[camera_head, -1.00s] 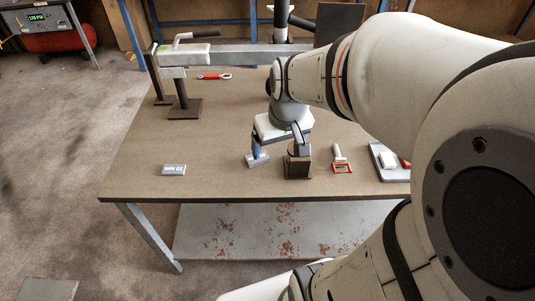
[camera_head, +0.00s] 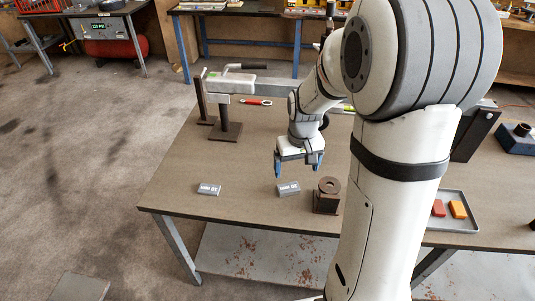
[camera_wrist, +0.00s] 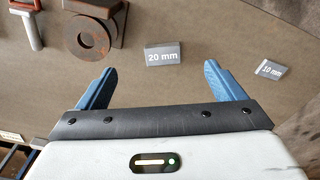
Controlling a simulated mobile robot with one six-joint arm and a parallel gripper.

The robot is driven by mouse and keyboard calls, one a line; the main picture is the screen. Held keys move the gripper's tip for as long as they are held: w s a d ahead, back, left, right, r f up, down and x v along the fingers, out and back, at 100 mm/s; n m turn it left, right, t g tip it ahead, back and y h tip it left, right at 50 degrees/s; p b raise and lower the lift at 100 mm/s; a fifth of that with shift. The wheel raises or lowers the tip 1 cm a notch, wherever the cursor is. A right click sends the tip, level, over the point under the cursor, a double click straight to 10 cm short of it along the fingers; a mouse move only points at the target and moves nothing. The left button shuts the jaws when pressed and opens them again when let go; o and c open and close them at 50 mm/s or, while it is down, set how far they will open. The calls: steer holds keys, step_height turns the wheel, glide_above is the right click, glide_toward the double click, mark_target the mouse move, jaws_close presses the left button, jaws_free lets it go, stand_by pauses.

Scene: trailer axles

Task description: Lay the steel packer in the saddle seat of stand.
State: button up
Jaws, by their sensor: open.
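A grey steel packer marked 20 mm (camera_wrist: 163,54) lies flat on the table; it also shows in the head view (camera_head: 288,188). A second grey packer, marked 10 mm (camera_wrist: 270,69), lies apart from it, at the left in the head view (camera_head: 209,189). A squat brown stand (camera_head: 327,197) with a round, holed top is close right of the 20 mm packer; it shows at upper left in the wrist view (camera_wrist: 90,35). My gripper (camera_head: 298,166) is open and empty above the table. In the wrist view its blue fingers (camera_wrist: 160,73) are spread, short of the 20 mm packer.
A grey beam (camera_head: 270,83) on a brown post spans the table's back, with a red-handled wrench (camera_head: 256,102) nearby. A tray (camera_head: 463,221) with red and orange blocks is at right. My arm hides the table's middle right.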

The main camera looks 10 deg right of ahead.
steer(key=p, duration=0.1)
glide_toward(288, 186)
steer(key=shift+a+f+g, duration=0.15)
steer(key=shift+f+g, duration=0.15)
steer(key=shift+f, duration=0.2)
steer(key=shift+w+f+p, duration=0.2)
steer(key=shift+f+p, duration=0.6)
steer(key=shift+f, duration=3.05)
steer(key=shift+c, duration=0.4)
steer(key=c, duration=1.4)
